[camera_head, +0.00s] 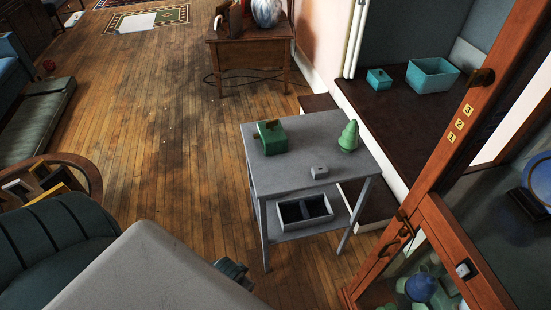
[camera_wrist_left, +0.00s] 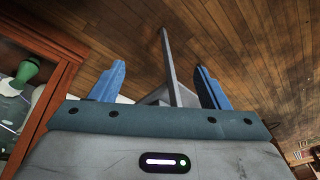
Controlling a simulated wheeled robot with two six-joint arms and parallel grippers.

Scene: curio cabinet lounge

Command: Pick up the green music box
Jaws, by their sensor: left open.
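The green music box (camera_head: 273,139), a small green box with a dark brown patch on top, sits at the back left of a grey side table (camera_head: 300,185) in the head view. My left gripper (camera_wrist_left: 160,80) shows in its wrist view with its two blue fingers apart and nothing visible held between them. Grey table-like framework (camera_wrist_left: 166,55) shows beyond the fingers. The music box does not show in the wrist view. A dark teal part at the bottom of the head view may be mine. My right gripper is not seen.
A green tree-shaped figurine (camera_head: 348,136) and a small grey block (camera_head: 319,172) share the tabletop. A dark divided tray (camera_head: 304,211) sits on its lower shelf. A wooden-framed glass cabinet (camera_head: 455,240) stands right. Teal boxes (camera_head: 433,75) lie behind. Wooden floor (camera_head: 180,140) left is open.

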